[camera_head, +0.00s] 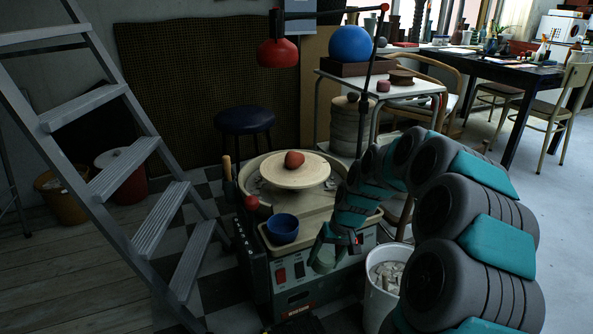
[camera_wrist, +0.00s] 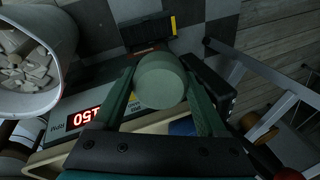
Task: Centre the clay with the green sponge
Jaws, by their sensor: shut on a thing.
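The green sponge (camera_wrist: 160,82) is a pale green round piece held between the two fingers of my gripper (camera_wrist: 163,92). In the head view the sponge (camera_head: 324,261) hangs in front of the wheel's control panel, right of the blue bowl, with my gripper (camera_head: 326,250) around it. The reddish-brown clay (camera_head: 294,159) is a small rounded lump on the pale wheel head (camera_head: 300,178). It sits near the middle of the disc, higher than my gripper and apart from it. The clay does not show clearly in the wrist view.
A blue bowl (camera_head: 283,230) stands on the wheel's front tray. A white bucket of scraps (camera_head: 383,290) stands right of the wheel; it also shows in the wrist view (camera_wrist: 50,75). The RPM display (camera_wrist: 80,118) reads 150. A red lamp (camera_head: 278,52) hangs above; a stepladder (camera_head: 125,170) stands left.

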